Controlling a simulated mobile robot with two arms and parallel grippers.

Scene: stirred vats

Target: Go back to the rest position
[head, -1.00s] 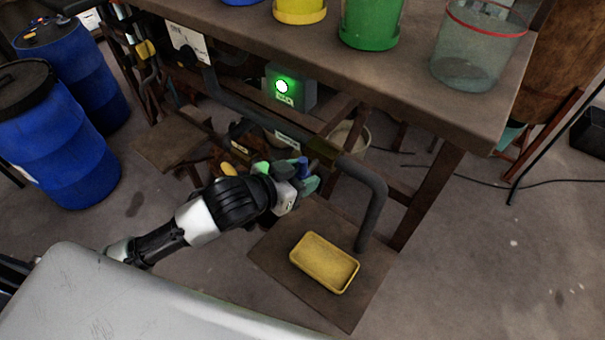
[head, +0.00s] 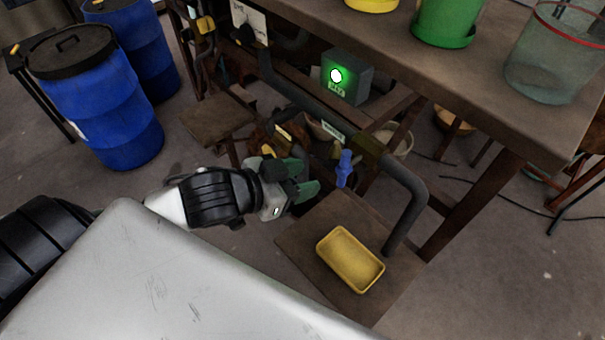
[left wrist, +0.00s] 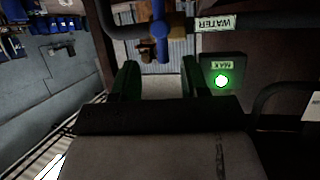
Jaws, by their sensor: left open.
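My left gripper (head: 304,180) is open and empty in the head view, left of the pipe under the bench. Its green fingers also show apart in the left wrist view (left wrist: 160,82). A blue valve handle (head: 344,168) hangs on the grey pipe just right of the fingertips, apart from them in the head view. In the left wrist view the blue handle (left wrist: 158,35) lies ahead, between and beyond the fingers. My right gripper is not in view.
A grey box with a lit green lamp (head: 346,77) sits under the bench (head: 420,70). A yellow tray (head: 350,260) lies on a board below the pipe outlet (head: 405,215). Blue drums (head: 95,100) stand at left. Green and clear vats (head: 553,55) stand on the bench.

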